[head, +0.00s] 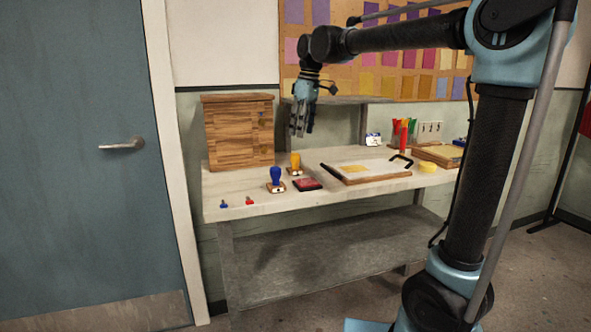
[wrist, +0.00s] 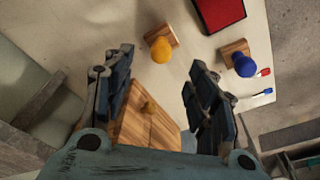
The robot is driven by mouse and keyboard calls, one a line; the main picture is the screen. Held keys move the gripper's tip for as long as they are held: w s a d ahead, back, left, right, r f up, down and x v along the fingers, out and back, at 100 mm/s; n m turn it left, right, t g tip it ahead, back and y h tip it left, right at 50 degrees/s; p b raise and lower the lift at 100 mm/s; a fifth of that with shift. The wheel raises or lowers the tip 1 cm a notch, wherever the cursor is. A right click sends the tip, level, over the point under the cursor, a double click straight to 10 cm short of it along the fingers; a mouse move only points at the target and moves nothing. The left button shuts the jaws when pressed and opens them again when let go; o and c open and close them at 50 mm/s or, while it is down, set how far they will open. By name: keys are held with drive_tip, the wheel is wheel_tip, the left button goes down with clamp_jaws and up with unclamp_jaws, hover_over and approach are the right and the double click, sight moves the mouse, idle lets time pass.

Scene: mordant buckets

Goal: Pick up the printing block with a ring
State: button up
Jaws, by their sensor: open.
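Two printing blocks stand on the workbench (head: 240,206), each with a wooden base and a knob handle. The blue-handled block (head: 276,176) is nearer the front edge, and the yellow-handled block (head: 295,161) is just behind it to the right. In the wrist view the yellow-handled block (wrist: 161,48) is ahead of my fingers, and the blue-handled block (wrist: 241,62) is further right. A ring mark cannot be made out on either one. My gripper (head: 302,130) is open and empty, pointing down above the bench near the yellow-handled block and apart from it.
A red ink pad (head: 307,184) lies right of the blocks. A wooden drawer box (head: 238,135) stands behind left. A framed board (head: 365,170) lies to the right. Two small blue (head: 224,204) and red (head: 249,201) items lie at the front left. A raised shelf (head: 350,100) is behind my gripper.

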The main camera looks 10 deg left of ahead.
sight(295, 154)
drive_tip(key=f, duration=0.5)
drive_tip(key=shift+a+f, duration=0.25)
drive_tip(key=shift+a, duration=0.15)
drive_tip(key=shift+w+a+f, duration=0.1)
drive_tip(key=shift+a+f, duration=0.15)
drive_tip(key=shift+f, duration=0.6)
drive_tip(key=shift+a+f, duration=0.3)
drive_tip(key=shift+f, duration=0.6)
drive_tip(key=shift+w+a+f, duration=0.1)
drive_tip(key=shift+a+f, duration=0.15)
drive_tip(key=shift+f, duration=0.6)
drive_tip(key=c, duration=1.2)
